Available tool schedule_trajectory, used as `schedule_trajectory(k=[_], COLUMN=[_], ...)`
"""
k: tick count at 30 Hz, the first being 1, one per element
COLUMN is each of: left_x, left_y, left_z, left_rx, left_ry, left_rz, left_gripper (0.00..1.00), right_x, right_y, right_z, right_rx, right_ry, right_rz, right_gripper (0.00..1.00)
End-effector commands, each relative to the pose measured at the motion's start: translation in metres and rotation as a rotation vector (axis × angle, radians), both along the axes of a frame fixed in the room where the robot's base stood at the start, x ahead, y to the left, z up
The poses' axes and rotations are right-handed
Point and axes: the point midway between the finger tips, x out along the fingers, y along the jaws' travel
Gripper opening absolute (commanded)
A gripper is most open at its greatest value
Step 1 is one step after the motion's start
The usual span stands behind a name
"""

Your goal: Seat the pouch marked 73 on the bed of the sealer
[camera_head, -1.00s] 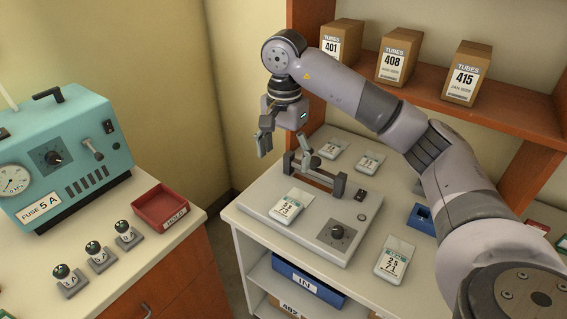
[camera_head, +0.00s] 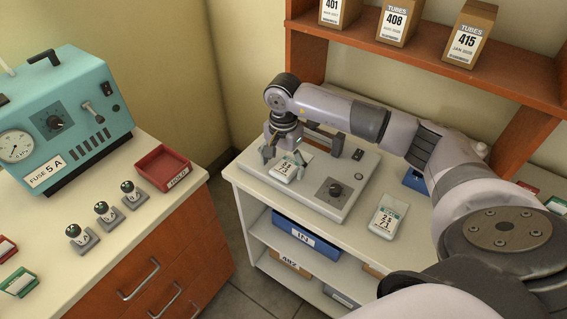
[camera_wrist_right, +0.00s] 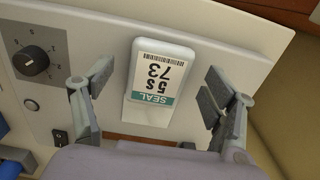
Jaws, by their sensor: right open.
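The pouch marked 73 (camera_wrist_right: 160,75), white with a green SEAL strip, lies flat on the pale grey plate of the sealer. It also shows in the head view (camera_head: 291,168). The sealer (camera_head: 307,193) stands on the white bench, with a dark knob, a switch and a raised bar behind, partly hidden by my arm. My right gripper (camera_head: 285,157) is open and low over the plate at the pouch. In the wrist view its two fingers (camera_wrist_right: 158,88) stand on either side of the pouch, with a gap on each side. My left gripper is out of view.
Another labelled pouch (camera_head: 387,217) lies on the bench right of the sealer. A blue bin (camera_head: 309,236) sits on the shelf below. Tube boxes (camera_head: 396,22) stand on the upper shelf. At left are a teal fuse machine (camera_head: 62,125) and a red tray (camera_head: 161,167).

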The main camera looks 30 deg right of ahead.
Motion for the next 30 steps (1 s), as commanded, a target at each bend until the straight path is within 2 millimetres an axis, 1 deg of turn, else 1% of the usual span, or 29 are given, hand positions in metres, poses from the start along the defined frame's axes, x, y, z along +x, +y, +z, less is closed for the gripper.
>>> schedule_trajectory(k=[4, 13, 30], left_x=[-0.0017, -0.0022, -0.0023], left_y=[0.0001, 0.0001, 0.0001], left_z=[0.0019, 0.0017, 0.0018], left_rx=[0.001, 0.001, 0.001], left_ry=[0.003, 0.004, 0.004], left_rz=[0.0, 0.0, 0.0], left_gripper=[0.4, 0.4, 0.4], right_x=[-0.0005, -0.0003, -0.0002], right_y=[0.0003, 0.0002, 0.0], right_z=[-0.0087, -0.0105, -0.01], right_rx=[0.001, 0.0, 0.0], right_ry=[0.001, 0.0, 0.001], right_rz=[0.001, 0.001, 0.0], right_gripper=[0.78, 0.78, 0.41])
